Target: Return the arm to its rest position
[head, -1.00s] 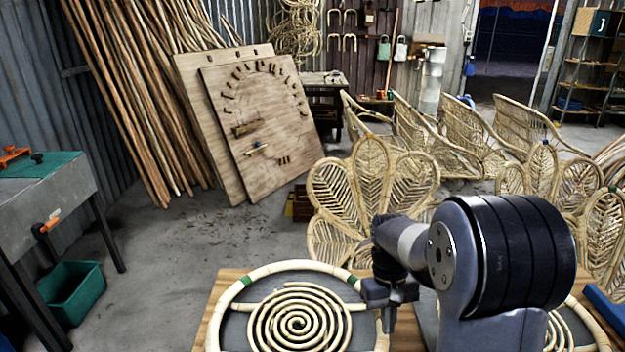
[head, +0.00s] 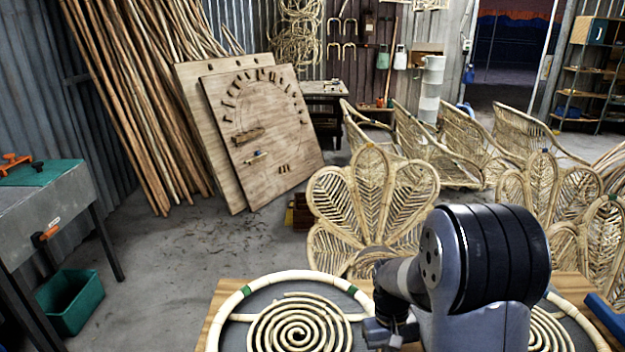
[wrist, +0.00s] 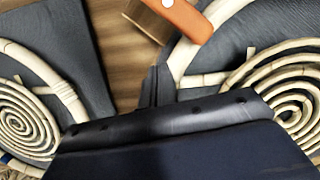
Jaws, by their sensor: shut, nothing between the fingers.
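My arm stands at the front right of the head view, bent over the wooden work table (head: 212,312). My gripper (head: 388,345) hangs low at the bottom edge there, partly cut off, beside the left rattan ring with its coiled spiral (head: 300,325). In the wrist view my gripper (wrist: 152,85) shows as dark fingers pressed together, with nothing between them. The fingers lie over the gap between two rattan spirals, the left one (wrist: 22,122) and the right one (wrist: 290,95).
An orange-handled brush (wrist: 185,15) lies on the table just ahead of the fingers in the wrist view. A blue object (head: 605,316) lies at the table's right edge. Rattan chairs (head: 372,200) stand behind.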

